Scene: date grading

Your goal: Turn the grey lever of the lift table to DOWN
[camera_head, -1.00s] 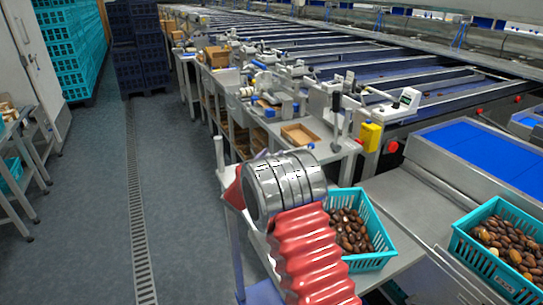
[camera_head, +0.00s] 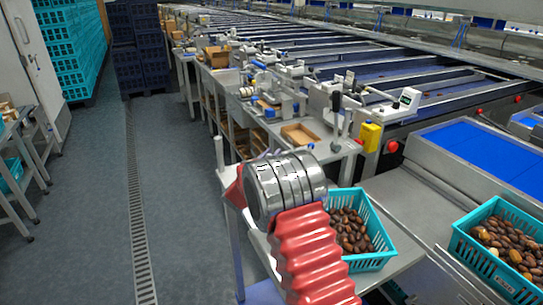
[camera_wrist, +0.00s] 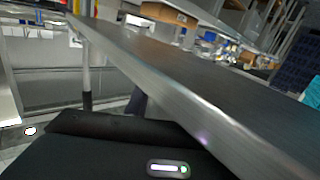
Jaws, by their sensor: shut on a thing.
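My gripper (camera_wrist: 120,150) shows in the wrist view as a black body with a small white and green light, low beside a long grey table edge (camera_wrist: 215,115). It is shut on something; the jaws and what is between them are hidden. The grey lever and its DOWN mark cannot be made out in either view. In the head view my arm covers the gripper and the left side of the grey table (camera_head: 405,262), which I take for the lift table.
A teal crate of dates (camera_head: 372,262) stands on that table, right beside my arm. Another teal crate (camera_head: 488,268) of dates is at the right. A thin post (camera_head: 220,155) rises at the table's far left corner. The aisle floor (camera_head: 185,200) on the left is clear.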

